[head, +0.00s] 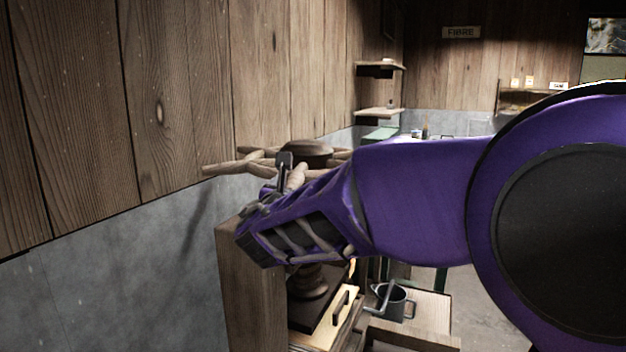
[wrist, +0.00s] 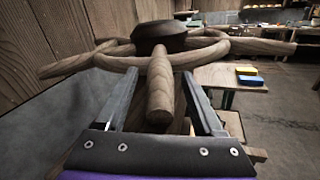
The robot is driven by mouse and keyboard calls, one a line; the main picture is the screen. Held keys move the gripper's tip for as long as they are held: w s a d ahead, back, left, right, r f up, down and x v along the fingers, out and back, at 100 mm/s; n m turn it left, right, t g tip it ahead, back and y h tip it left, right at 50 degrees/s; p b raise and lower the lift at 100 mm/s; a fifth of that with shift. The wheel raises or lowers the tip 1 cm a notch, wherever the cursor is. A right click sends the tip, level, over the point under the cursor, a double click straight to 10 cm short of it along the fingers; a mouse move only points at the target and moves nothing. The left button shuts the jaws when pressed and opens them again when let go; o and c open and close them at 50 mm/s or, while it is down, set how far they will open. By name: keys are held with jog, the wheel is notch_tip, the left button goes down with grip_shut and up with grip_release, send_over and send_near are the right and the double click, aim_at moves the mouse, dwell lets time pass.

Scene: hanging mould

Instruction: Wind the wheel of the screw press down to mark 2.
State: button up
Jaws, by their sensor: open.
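The press wheel (head: 222,168) is wooden, with a rim, spoke-like handles and a dark domed hub (head: 307,152). In the wrist view the wheel (wrist: 75,65) fills the upper middle, with its hub (wrist: 160,36) beyond the jaws. One wooden handle (wrist: 160,90) points toward me between the two fingers. My gripper (wrist: 162,105) is open around this handle, one finger on each side. In the head view my gripper (head: 287,165) is at the wheel's near side, and my purple arm hides part of the wheel and press. The dark screw foot (head: 308,282) shows below. No mark is readable.
The press's wooden frame post (head: 240,285) stands close to the grey lower wall on the left. A grey can (head: 392,302) stands on a low wooden surface right of the press. A bench with yellow (wrist: 250,80) and blue blocks lies beyond.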

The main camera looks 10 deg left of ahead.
dwell(0.3)
grip_shut()
dwell(1.3)
